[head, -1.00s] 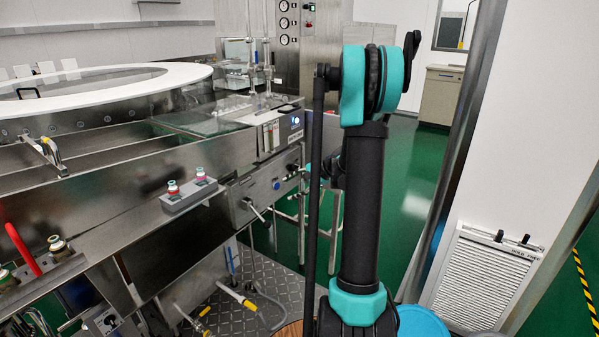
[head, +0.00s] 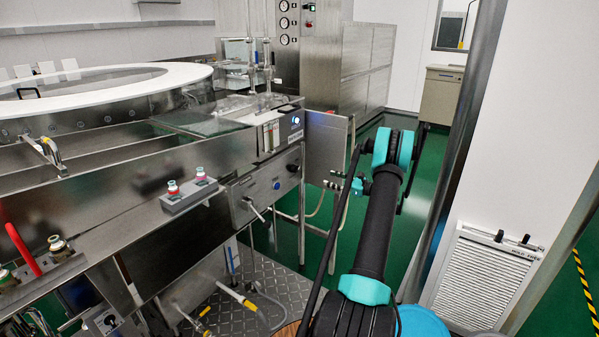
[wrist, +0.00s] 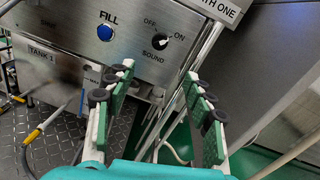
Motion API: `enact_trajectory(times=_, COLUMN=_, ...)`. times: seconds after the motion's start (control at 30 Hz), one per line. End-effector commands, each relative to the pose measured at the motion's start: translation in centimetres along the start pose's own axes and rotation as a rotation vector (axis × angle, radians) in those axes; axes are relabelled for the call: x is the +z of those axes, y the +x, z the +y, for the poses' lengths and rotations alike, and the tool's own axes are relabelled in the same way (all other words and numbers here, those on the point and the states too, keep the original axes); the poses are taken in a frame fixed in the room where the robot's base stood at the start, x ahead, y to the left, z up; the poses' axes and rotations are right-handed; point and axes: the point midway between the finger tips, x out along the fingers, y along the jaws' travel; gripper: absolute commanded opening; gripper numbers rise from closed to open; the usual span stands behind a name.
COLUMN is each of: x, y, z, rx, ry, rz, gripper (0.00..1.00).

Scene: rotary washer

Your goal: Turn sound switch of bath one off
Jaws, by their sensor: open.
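The sound switch (wrist: 159,41) is a black rotary knob on a steel panel (wrist: 75,45), with OFF at its upper left, ON at its right and SOUND below. Its pale mark appears to point toward ON. The knob also shows small in the head view (head: 292,167), at the right end of the washer. My gripper (wrist: 158,72) is open and empty in the wrist view. Its green-padded fingers stand apart, with the knob beyond and above the gap, and do not appear to touch it. In the head view I cannot make out the fingers clearly.
A blue FILL button (wrist: 104,32) sits left of the knob. A BATH ONE label (wrist: 222,8) is at its upper right. Metal frame legs and a hose are below. In the head view, a lever handle (head: 254,210) sticks out of the panel and green floor lies to the right.

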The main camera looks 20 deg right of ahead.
Motion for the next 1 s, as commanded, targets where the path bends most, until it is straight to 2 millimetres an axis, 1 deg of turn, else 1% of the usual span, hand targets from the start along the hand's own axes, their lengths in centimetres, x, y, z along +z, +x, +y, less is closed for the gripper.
enact_trajectory(times=0.17, x=0.0, y=2.1, z=0.1, rx=0.002, ry=0.0, rz=-0.001, gripper=0.53)
enact_trajectory(times=0.7, x=0.0, y=12.7, z=0.1, rx=0.003, ry=-0.001, rz=0.0, gripper=0.53)
enact_trajectory(times=0.8, x=0.0, y=14.3, z=0.1, rx=0.003, ry=-0.001, rz=0.001, gripper=0.53)
enact_trajectory(times=1.0, x=0.0, y=16.6, z=0.1, rx=0.002, ry=-0.001, rz=0.001, gripper=0.53)
